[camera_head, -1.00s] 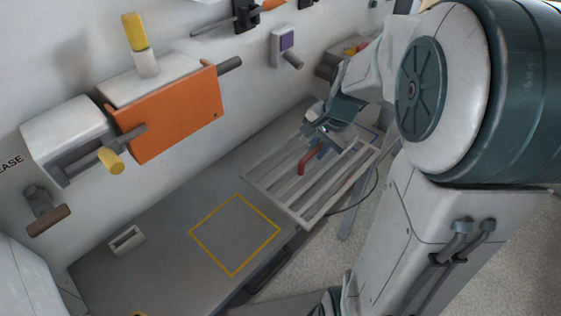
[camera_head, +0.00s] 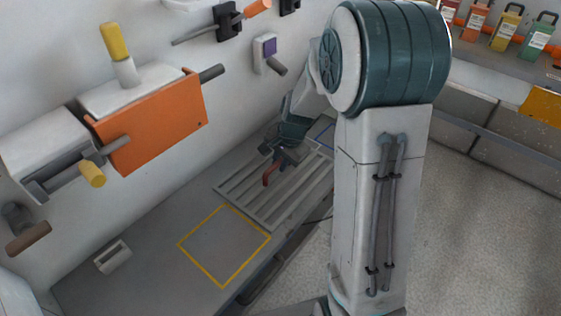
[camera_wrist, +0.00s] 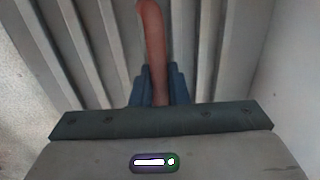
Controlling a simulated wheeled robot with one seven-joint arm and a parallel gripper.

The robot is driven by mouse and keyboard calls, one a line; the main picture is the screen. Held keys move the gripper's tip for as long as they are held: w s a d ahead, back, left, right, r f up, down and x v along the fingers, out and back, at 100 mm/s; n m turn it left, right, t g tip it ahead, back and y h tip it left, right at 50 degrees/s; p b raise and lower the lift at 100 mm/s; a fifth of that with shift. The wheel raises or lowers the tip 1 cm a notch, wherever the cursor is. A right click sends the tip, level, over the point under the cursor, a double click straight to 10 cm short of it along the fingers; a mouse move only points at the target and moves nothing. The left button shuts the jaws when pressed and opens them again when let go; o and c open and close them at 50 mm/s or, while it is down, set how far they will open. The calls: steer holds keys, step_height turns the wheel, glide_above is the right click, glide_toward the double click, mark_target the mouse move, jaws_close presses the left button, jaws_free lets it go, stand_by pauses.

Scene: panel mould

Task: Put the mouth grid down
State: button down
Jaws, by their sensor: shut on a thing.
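The mouth grid (camera_head: 262,203) is a grey slatted panel with a red handle (camera_head: 268,174). In the head view it lies low over the grey bench, just beyond the yellow outlined square; I cannot tell whether it touches the bench. My gripper (camera_head: 281,160) is above the grid and shut on the red handle. In the wrist view the red handle (camera_wrist: 153,45) stands between the blue fingers (camera_wrist: 154,88), with the grid's slats (camera_wrist: 88,45) behind it. The fingertips are partly hidden by the handle and the gripper body.
The grey bench (camera_head: 140,270) has a yellow outlined square (camera_head: 222,246) and a small light block (camera_head: 112,257). An orange panel (camera_head: 155,125) with yellow-handled fittings is on the wall. Part of a blue outline (camera_head: 325,131) shows beyond the grid.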

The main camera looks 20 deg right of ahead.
mark_target(289, 176)
steer(key=shift+r, duration=0.1)
steer(key=c, duration=1.4)
jaws_free()
steer(key=shift+f, duration=0.2)
steer(key=p+v, duration=0.2)
steer(key=v, duration=1)
steer(key=s+a+r+n, duration=0.1)
steer(key=s+n, duration=0.4)
steer(key=s, duration=0.4)
steer(key=s+a+n+h, duration=0.1)
steer(key=s+n, duration=0.5)
steer(key=s, duration=0.4)
steer(key=shift+a+r+h, duration=0.3)
steer(key=shift+a+r, duration=0.05)
